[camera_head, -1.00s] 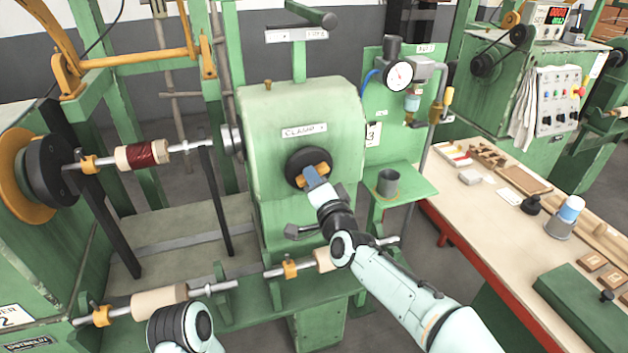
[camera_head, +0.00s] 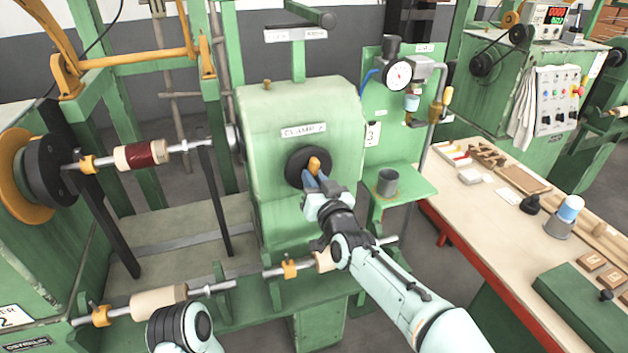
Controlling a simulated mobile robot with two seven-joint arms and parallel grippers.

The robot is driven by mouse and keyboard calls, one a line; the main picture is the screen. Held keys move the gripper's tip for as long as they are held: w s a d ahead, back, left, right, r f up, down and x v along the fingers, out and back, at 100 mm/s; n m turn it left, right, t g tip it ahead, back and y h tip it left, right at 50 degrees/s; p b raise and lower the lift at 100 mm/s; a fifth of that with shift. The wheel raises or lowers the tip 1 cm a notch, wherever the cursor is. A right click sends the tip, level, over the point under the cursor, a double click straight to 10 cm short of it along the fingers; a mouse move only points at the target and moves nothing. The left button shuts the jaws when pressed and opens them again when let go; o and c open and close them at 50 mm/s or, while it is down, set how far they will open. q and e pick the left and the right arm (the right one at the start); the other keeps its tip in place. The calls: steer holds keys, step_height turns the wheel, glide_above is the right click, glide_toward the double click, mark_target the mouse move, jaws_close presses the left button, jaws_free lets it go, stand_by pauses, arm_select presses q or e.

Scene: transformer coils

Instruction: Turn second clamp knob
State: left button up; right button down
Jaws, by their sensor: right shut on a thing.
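The clamp knob is a yellow-orange bar handle (camera_head: 314,164) on a round black disc (camera_head: 296,165), set in the front of the green machine housing (camera_head: 265,125) under a "CLAMP" label (camera_head: 304,130). The handle now stands close to upright. My right gripper (camera_head: 313,182) is shut on the handle's lower part, and its fingers hide that part. My left arm (camera_head: 180,328) shows only as a rounded link at the bottom edge; its gripper is out of view.
A shaft with a red-wound coil (camera_head: 141,155) lies at the left. A lower shaft with a wooden core (camera_head: 160,300) crosses the front. A green shelf with a grey cup (camera_head: 387,183) is just right of my right arm. A workbench (camera_head: 480,215) stands at the right.

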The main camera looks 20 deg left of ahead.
steer(key=shift+n, duration=1.2)
steer(key=c, duration=1)
jaws_free()
steer(key=shift+c, duration=0.2)
steer(key=shift+d, duration=0.1)
steer(key=b+v, duration=0.1)
steer(key=v, duration=1.2)
steer(key=shift+s+d, duration=0.1)
steer(key=shift+s, duration=0.05)
